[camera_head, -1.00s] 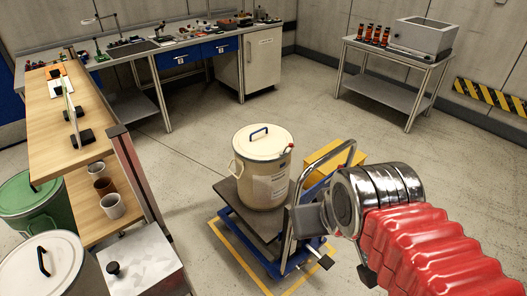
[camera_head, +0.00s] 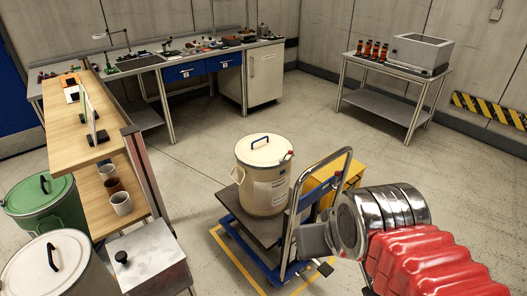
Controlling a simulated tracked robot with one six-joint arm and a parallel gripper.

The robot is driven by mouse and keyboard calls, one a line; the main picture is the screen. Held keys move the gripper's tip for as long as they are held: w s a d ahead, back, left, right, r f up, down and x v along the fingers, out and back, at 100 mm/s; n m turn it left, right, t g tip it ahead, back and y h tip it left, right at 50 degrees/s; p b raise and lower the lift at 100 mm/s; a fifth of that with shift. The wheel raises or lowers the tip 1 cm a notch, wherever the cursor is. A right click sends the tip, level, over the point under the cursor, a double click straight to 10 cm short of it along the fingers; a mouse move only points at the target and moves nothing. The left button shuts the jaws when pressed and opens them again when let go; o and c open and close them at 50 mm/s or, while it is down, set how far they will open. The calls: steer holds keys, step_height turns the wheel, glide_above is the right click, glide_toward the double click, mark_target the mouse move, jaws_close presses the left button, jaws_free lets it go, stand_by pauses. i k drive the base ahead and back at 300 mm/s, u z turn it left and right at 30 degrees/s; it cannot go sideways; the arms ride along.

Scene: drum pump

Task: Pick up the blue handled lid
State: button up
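The lid with the blue handle (camera_head: 264,153) is cream coloured and sits on top of a cream drum (camera_head: 262,192) in the middle of the head view. Its blue arched handle (camera_head: 260,140) faces up. The drum stands on a dark platform of a blue trolley with a metal push bar. My gripper (camera_head: 313,241) is at the lower right of the picture, right of and below the drum and in line with the push bar. It appears apart from the lid. Its fingers are not clear enough to tell open from shut.
The trolley's push bar (camera_head: 346,163) rises between the drum and my arm. A yellow box (camera_head: 325,185) is behind it. A wooden shelf unit (camera_head: 75,145) and green (camera_head: 50,206) and white (camera_head: 60,270) lidded drums line the left. Floor behind the trolley is clear.

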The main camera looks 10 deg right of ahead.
mark_target(258, 150)
steer(key=u, duration=0.3)
steer(key=i, duration=1.15)
steer(key=z, duration=0.4)
